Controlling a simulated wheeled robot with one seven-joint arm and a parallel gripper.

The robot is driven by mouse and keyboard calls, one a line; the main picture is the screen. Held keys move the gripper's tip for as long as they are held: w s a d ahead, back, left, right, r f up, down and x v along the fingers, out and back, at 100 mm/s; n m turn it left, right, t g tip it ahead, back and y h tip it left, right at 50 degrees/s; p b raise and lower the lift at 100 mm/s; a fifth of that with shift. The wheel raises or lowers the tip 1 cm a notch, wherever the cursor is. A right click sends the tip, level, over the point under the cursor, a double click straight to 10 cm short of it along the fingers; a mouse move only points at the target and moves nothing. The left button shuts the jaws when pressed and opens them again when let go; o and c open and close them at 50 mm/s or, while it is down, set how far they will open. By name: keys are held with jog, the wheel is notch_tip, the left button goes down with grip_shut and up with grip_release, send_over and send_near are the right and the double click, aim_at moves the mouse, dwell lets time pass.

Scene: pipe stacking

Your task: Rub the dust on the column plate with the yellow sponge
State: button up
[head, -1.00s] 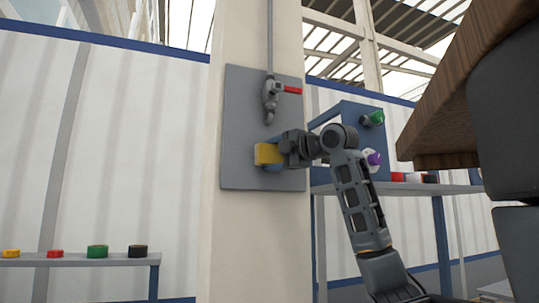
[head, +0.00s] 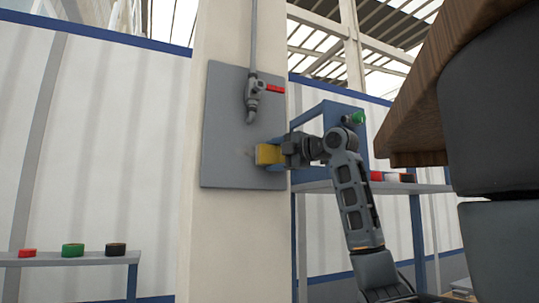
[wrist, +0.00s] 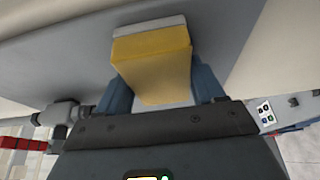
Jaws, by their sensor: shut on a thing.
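The yellow sponge (head: 268,154) is held between the blue fingers of my gripper (head: 277,153), at the plate's lower right. In the wrist view the sponge (wrist: 155,62), with a pale grey strip at its far end, sits between both fingers of my gripper (wrist: 160,85). The grey column plate (head: 222,130) is upright on the pale column. A faint brownish dust mark (head: 247,154) shows on the plate just left of the sponge. The sponge's far end is at or very near the plate (wrist: 60,60); I cannot tell if it touches.
A pipe valve with a red handle (head: 254,93) stands out from the plate above the sponge. A blue frame (head: 322,116) on a bench is behind my arm. A wooden slab (head: 450,90) hangs at the upper right. A low shelf (head: 60,260) with coloured pieces is lower left.

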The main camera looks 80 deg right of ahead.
aim_at(265, 154)
jog(key=shift+w+a+b, duration=0.35)
jog(key=shift+w+a, duration=0.8)
jog(key=shift+w, duration=0.05)
jog(key=shift+w+a+f, duration=0.1)
jog(key=shift+w+a, duration=1.05)
jog(key=shift+w, duration=0.3)
jog(key=shift+w+a+r, duration=0.1)
jog(key=shift+w+a, duration=1.05)
jog(key=shift+w, duration=0.3)
jog(key=shift+w+a+f, duration=0.1)
jog(key=shift+w+a, duration=1.05)
jog(key=shift+w, duration=0.3)
jog(key=s+a+b, duration=0.1)
jog(key=s+a, duration=0.3)
jog(key=shift+a, duration=0.25)
jog(key=shift+s+a+b, duration=0.4)
jog(key=shift+s+a, duration=0.55)
jog(key=shift+a, duration=0.2)
